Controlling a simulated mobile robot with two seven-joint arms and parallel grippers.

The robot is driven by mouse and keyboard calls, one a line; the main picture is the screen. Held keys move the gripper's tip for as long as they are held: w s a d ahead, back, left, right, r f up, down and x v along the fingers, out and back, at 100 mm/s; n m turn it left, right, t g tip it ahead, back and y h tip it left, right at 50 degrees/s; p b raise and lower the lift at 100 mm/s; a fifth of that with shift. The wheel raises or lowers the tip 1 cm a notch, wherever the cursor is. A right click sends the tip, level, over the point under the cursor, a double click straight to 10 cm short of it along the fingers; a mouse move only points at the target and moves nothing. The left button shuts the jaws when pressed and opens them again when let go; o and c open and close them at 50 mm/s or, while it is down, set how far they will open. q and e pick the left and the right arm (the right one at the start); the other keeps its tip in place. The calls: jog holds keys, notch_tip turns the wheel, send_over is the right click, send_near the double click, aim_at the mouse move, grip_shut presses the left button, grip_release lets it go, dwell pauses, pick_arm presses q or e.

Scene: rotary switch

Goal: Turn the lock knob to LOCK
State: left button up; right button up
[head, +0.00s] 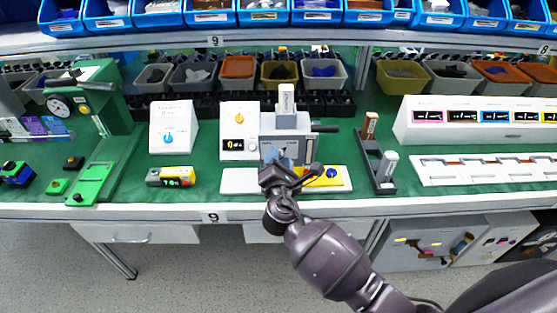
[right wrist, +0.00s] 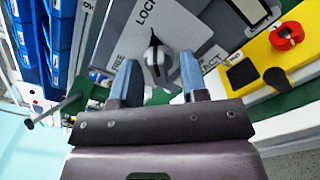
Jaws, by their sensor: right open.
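The lock knob (right wrist: 155,58) is a dark pointer knob on the grey panel (right wrist: 185,22) of the device. The panel carries the words LOCK, FREE and a partly hidden word ending in ACT. The knob's narrow end points up in the right wrist view, roughly toward LOCK; its exact setting is hard to tell. My right gripper (right wrist: 161,80) is open, its two blue-grey fingertips on either side of the knob's lower part. I cannot tell whether they touch it. In the head view the right gripper (head: 285,167) covers the knob in front of the grey device (head: 285,122). My left gripper is out of view.
A white box with an orange dial (head: 239,116) is at left. A dark stand (head: 377,160) is farther right. Bins fill the shelves behind.

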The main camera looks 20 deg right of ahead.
jog(key=v, duration=1)
jog(key=shift+s, duration=0.4)
